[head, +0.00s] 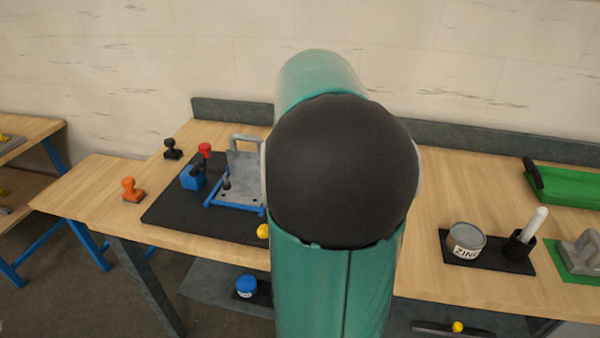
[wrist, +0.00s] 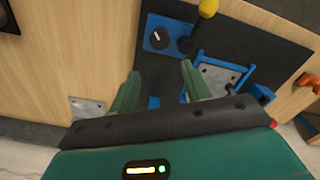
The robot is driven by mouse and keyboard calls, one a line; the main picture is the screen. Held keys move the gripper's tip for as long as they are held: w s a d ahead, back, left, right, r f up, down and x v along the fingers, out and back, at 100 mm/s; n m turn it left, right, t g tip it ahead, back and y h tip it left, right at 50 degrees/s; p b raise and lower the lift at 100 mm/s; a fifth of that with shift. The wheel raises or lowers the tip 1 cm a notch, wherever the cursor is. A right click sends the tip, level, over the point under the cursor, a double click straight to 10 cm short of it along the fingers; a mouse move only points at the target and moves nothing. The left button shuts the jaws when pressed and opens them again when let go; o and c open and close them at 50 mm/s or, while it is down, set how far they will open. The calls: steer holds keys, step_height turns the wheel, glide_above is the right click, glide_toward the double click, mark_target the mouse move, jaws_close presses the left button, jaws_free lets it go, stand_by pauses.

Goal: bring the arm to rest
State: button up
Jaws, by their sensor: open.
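My gripper (wrist: 160,86) shows in the wrist view with its two green fingers apart and nothing seen between them. It is above the black mat (wrist: 165,75), beside the blue frame with a grey metal plate (wrist: 222,78). In the head view my green arm with its large black joint stands upright in the middle. It hides my gripper and the right part of the black mat (head: 165,212). The grey plate with a handle (head: 243,177) stands in its blue frame on that mat, left of my arm.
A blue block (head: 192,178) with a red knob is on the mat. An orange knob (head: 132,190) and a black knob (head: 172,149) stand left. A zinc tin (head: 466,240) and a green tray (head: 565,185) are right. A blue dial box (wrist: 157,36) and yellow-ended lever (wrist: 208,9) lie near my gripper.

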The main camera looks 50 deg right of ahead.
stand_by(0.5)
steer(key=w+a+r+n+t+h, duration=0.1)
steer(key=w+a+n, duration=0.1)
steer(key=a, duration=0.7)
steer(key=w+a+r+n+t, duration=0.1)
steer(key=a+r+n, duration=0.1)
steer(key=a, duration=0.7)
steer(key=s+a+f+n+t, duration=0.1)
steer(key=s+a+n, duration=0.1)
steer(key=a, duration=0.7)
steer(key=s+a+f+n+t+y, duration=0.1)
steer(key=s+a, duration=0.3)
steer(key=a, duration=0.5)
steer(key=shift+f+n+t, duration=0.5)
steer(key=shift+f+t, duration=0.2)
steer(key=shift+t, duration=0.1)
steer(key=shift+c, duration=0.2)
steer(key=shift+c, duration=1.1)
